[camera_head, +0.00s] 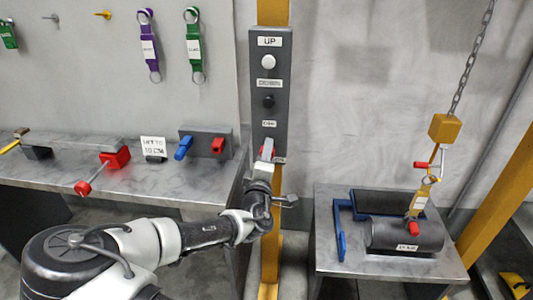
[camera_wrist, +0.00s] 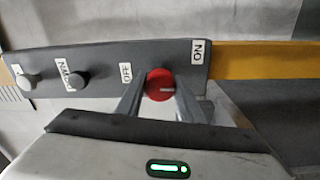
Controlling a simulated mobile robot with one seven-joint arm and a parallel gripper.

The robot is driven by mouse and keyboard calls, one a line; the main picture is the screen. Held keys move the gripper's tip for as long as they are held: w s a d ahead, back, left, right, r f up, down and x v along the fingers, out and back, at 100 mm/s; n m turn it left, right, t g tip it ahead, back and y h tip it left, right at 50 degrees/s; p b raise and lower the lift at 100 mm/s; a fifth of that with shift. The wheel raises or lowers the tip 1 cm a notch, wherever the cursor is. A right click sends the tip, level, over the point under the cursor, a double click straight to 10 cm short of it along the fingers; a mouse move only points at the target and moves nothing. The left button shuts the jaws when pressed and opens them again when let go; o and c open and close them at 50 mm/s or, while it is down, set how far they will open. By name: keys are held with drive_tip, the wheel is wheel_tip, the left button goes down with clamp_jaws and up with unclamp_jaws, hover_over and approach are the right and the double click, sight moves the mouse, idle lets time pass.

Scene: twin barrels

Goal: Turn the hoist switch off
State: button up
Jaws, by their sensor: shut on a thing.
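The hoist control panel (camera_head: 284,95) is a grey upright box on a yellow post. It has a white button (camera_head: 268,62) under an UP label and a black button (camera_head: 268,101) below it. The red round switch (camera_wrist: 160,84) sits low on the panel, between an OFF label (camera_wrist: 126,71) and an ON label (camera_wrist: 197,52) in the wrist view. A pale mark on its face points toward the ON side. My gripper (camera_wrist: 160,100) has one finger on each side of the switch and is shut on it. In the head view my gripper (camera_head: 267,158) partly covers the switch.
A workbench (camera_head: 200,187) with red and blue handled tools stands left. A small table (camera_head: 335,268) at right carries a dark cylinder (camera_head: 400,238), with a hoist chain (camera_head: 470,65) and hook above it. Padlock tags hang on the left wall.

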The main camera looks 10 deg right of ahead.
drive_tip(key=shift+d+n, duration=0.1)
drive_tip(key=shift+n, duration=0.2)
drive_tip(key=o, duration=1)
drive_tip(key=shift+o, duration=0.2)
drive_tip(key=shift+s, duration=0.15)
drive_tip(key=p+v, duration=0.5)
drive_tip(key=v, duration=1.2)
drive_tip(key=shift+p, duration=0.35)
drive_tip(key=shift+f, duration=0.1)
